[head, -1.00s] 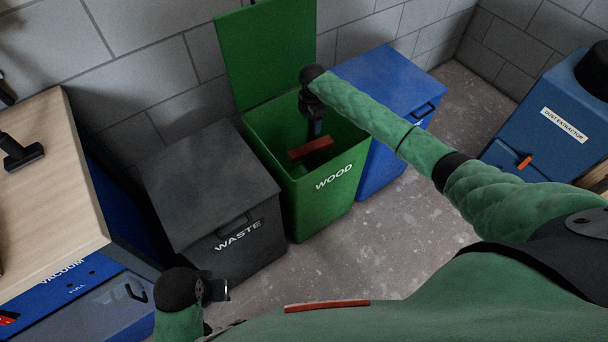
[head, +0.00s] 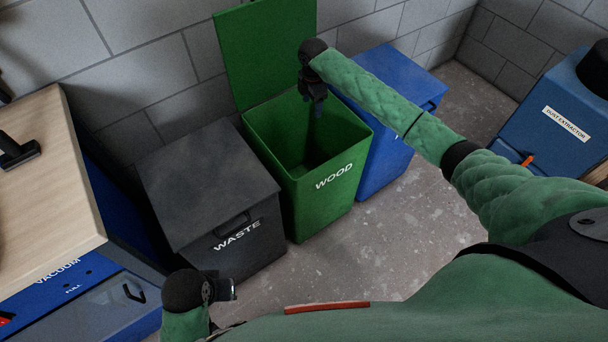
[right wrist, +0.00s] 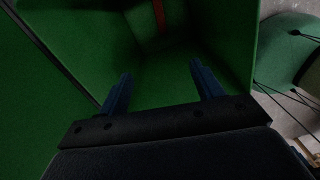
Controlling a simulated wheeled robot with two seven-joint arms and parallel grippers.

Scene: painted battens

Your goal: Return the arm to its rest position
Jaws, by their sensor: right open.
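My right arm reaches over the open green bin marked WOOD (head: 330,195). Its gripper (head: 317,112) hangs pointing down at the bin's mouth, open and empty. In the right wrist view the two blue fingers (right wrist: 160,80) stand wide apart with nothing between them. Past them, deep inside the bin, part of a red batten (right wrist: 159,15) shows; in the head view it is hidden. My left gripper (head: 228,290) is low at the lower left, near the grey WASTE bin; its jaws are too small and dark to read.
The green lid (head: 265,50) stands raised against the block wall. The closed WASTE bin (head: 205,185) is on the left and a closed blue bin (head: 385,85) on the right. A wooden worktop (head: 45,190) is at far left, a dust extractor (head: 550,110) at right. Concrete floor (head: 410,220) is clear between.

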